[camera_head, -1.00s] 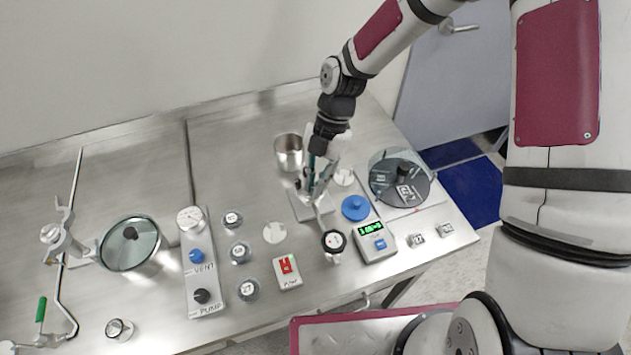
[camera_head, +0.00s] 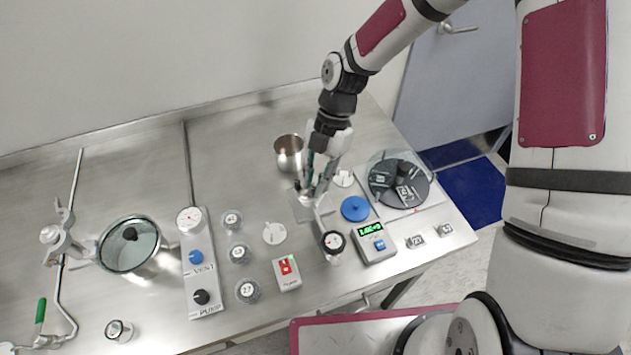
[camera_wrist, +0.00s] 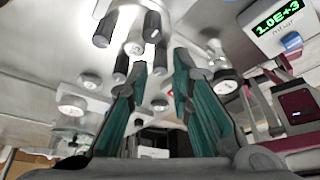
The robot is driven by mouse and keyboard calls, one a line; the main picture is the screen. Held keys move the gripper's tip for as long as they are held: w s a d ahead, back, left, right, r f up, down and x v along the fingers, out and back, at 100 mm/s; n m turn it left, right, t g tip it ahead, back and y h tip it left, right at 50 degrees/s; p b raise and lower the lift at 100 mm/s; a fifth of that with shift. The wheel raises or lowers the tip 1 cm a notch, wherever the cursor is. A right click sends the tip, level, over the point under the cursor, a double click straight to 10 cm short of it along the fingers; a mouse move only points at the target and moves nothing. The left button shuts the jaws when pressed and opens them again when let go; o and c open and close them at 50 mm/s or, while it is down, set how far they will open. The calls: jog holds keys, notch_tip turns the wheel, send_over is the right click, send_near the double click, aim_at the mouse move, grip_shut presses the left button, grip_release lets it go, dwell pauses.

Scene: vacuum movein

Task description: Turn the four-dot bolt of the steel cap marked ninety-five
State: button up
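My gripper (camera_head: 311,194) points down over a square steel plate (camera_head: 298,213) in the right half of the bench. A pale steel piece on this plate is mostly hidden by the fingers in the head view. In the wrist view, a steel piece with several black bolt-like cylinders (camera_wrist: 152,26) stands beyond my fingertips. The teal fingers of my gripper (camera_wrist: 160,60) are apart, with one black cylinder (camera_wrist: 160,55) showing in the gap. I cannot tell whether they touch it. The ninety-five mark and the dots on the bolts are not readable.
A steel cup (camera_head: 289,153) stands behind the gripper. A round gauge (camera_head: 334,242), blue knob (camera_head: 355,208), display box (camera_head: 373,242) and dark disc (camera_head: 398,183) stand close by. The red-switch box (camera_head: 287,272) and pump panel (camera_head: 202,271) are left. Bare bench lies at back left.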

jog(key=v, duration=1.1)
